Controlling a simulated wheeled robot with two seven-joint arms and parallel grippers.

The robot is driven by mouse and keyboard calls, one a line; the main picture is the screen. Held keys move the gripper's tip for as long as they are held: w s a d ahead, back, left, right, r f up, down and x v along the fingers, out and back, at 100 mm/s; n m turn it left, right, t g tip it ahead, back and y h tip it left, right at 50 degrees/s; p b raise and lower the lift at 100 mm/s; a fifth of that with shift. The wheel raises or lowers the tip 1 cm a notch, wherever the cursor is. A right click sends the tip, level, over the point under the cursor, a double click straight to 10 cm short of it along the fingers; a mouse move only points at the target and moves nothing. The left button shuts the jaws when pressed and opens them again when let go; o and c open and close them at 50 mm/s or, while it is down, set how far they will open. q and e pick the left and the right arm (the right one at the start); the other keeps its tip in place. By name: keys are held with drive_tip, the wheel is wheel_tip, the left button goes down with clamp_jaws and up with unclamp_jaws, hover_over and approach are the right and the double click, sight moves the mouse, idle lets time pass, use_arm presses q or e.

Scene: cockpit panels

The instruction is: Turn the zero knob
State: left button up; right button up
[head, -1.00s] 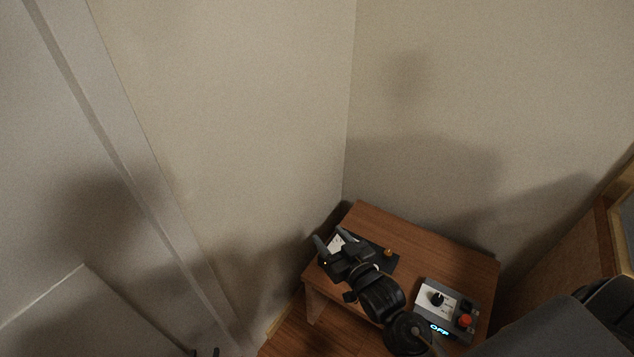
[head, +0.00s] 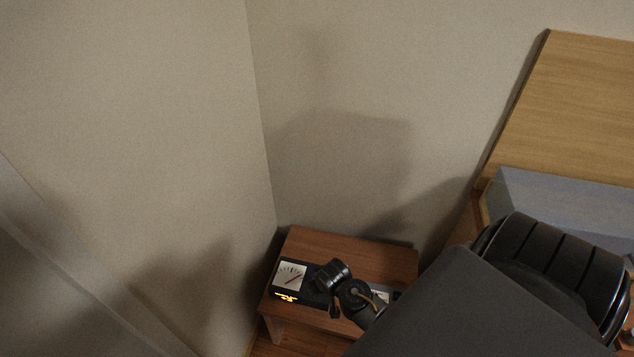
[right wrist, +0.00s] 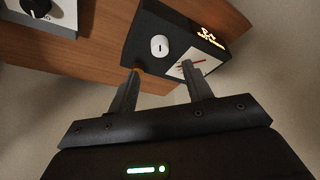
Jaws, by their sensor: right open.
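A black meter box (head: 313,299) stands on the left of the small wooden table, partly covered by my right arm. Its white dial face with a red needle (head: 290,275) and its lit orange display (head: 285,297) show. No readable label shows which is the zero knob. My left gripper is out of view.
The wooden table (head: 375,258) stands in a wall corner. A second panel with a black knob (right wrist: 36,6) lies to one side; in the head view my arm mostly hides it. A grey-blue box (head: 560,205) and a wood board (head: 570,110) stand at the right.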

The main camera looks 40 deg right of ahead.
drive_tip(key=b+x, duration=0.1)
drive_tip(key=x, duration=0.7)
drive_tip(key=shift+w+f, duration=0.1)
drive_tip(key=shift+f, duration=0.1)
drive_tip(key=c, duration=1)
drive_tip(key=shift+r, duration=0.1)
